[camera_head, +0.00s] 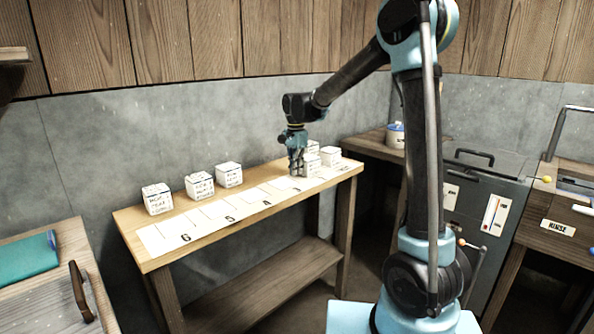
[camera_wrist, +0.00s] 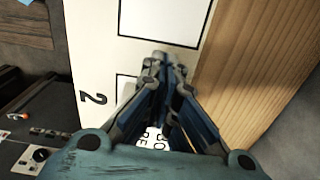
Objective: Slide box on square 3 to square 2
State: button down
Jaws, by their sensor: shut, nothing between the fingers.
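The numbered white strip (camera_head: 225,216) runs along the bench's front part, with a 6 and a 5 readable at its left. In the wrist view the label 2 (camera_wrist: 92,99) lies beside an outlined square (camera_wrist: 128,88), whose visible part is bare. My gripper (camera_head: 298,172) is shut and empty, pointing down low over the strip's right part. A white lettered box (camera_wrist: 155,138) shows behind the fingers in the wrist view, mostly hidden. White boxes (camera_head: 312,163) stand right of the fingers in the head view. I cannot tell whether the fingers touch a box or which box is on square 3.
Three lettered white boxes, left (camera_head: 157,198), middle (camera_head: 199,185) and right (camera_head: 229,175), stand along the bench's back left. Another white box (camera_head: 330,155) is near the right end. The wooden bench (camera_head: 147,265) has clear strip squares at left. A grey wall is behind.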

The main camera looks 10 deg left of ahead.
jog(key=s+a, duration=0.2)
jog(key=s, duration=0.1)
jog(key=shift+a+r, duration=0.3)
jog(key=shift+a, duration=0.05)
notch_tip(320, 180, up, 9)
jog(key=s+d+f+n, duration=0.1)
jog(key=s+d, duration=0.3)
jog(key=d, duration=0.4)
jog(key=s+d+n+t, duration=0.15)
jog(key=s+d, duration=0.25)
jog(key=d, duration=0.4)
jog(key=s+d+f+n+g, duration=0.15)
jog(key=s+d, duration=0.25)
jog(key=d, duration=0.5)
jog(key=s+d+f+n+t, duration=0.1)
jog(key=s+d+f+n, duration=0.1)
jog(key=s+d+f, duration=0.4)
jog(key=s+d+f+n+t, duration=0.1)
jog(key=s+d+f, duration=0.5)
jog(key=s, duration=0.6)
notch_tip(320, 180, down, 3)
jog(key=shift+r+n, duration=0.1)
jog(key=shift+n, duration=0.7)
jog(key=shift+d, duration=0.1)
